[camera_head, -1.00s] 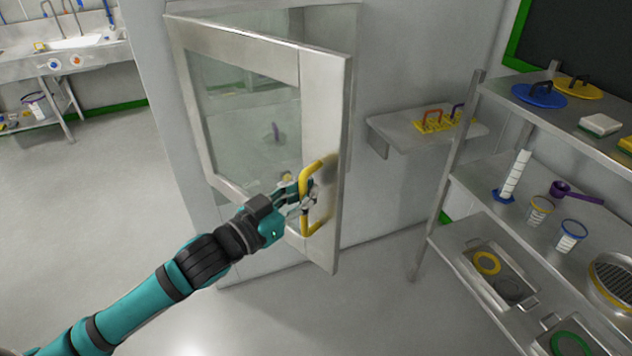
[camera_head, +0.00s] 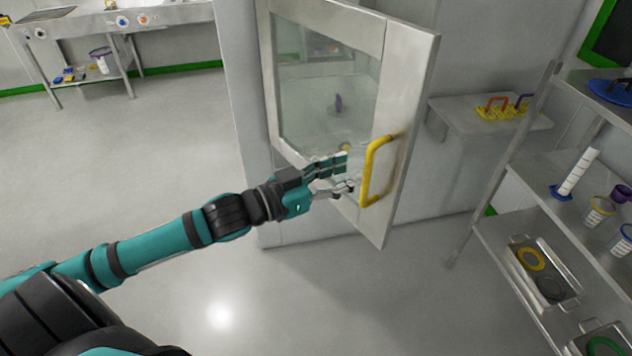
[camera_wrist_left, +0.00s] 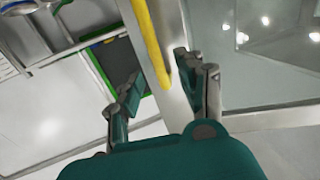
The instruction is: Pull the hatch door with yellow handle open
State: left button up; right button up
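The hatch door (camera_head: 408,90) is a pale metal frame with a glass pane, standing ajar with its free edge on the right. Its yellow handle (camera_head: 366,172) is a bar near that edge. My left gripper (camera_head: 344,174) is just left of the handle, fingers apart and pointing at it, with a small gap visible. In the left wrist view the yellow handle (camera_wrist_left: 149,40) runs between the two open fingers (camera_wrist_left: 160,80) in the picture. Contact with it cannot be told there. My right gripper is out of view.
A metal rack (camera_head: 505,165) with containers and trays stands at the right. A small wall shelf (camera_head: 465,118) holds a yellow item with coloured handles. A sink bench (camera_head: 160,16) stands at the back left. The floor (camera_head: 150,130) left of the hatch is clear.

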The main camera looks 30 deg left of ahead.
pick_arm(q)
jog(key=v, duration=0.8)
jog(key=shift+s, duration=0.35)
jog(key=shift+f, duration=0.1)
jog(key=shift+c, duration=0.5)
